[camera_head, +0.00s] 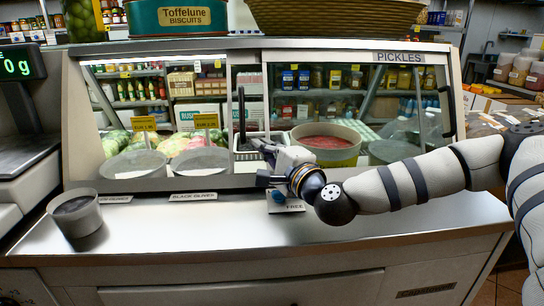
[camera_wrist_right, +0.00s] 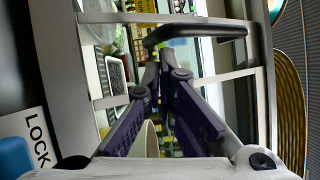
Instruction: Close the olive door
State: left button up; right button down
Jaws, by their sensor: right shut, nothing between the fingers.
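The glass-fronted display case (camera_head: 256,50) fills the middle of the head view. An upright black handle (camera_head: 241,110) stands on the pale frame near its centre; it also shows in the right wrist view (camera_wrist_right: 195,32). A "BLACK OLIVES" label (camera_head: 193,197) lies below the left section, and a "PICKLES" label (camera_head: 399,57) is on the right top rail. I cannot tell which pane is the olive door or how far it stands open. My right gripper (camera_head: 256,143) is shut and empty, its tips close to the handle's lower part; contact is unclear. My left gripper is out of view.
A blue knob (camera_head: 278,197) with a label sits on the ledge below my right gripper. A grey cup (camera_head: 76,215) stands on the counter's left. Tubs, one with red contents (camera_head: 325,143), stand inside the case. The ledge between cup and knob is mostly clear.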

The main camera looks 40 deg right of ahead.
jog(key=shift+w, duration=0.2)
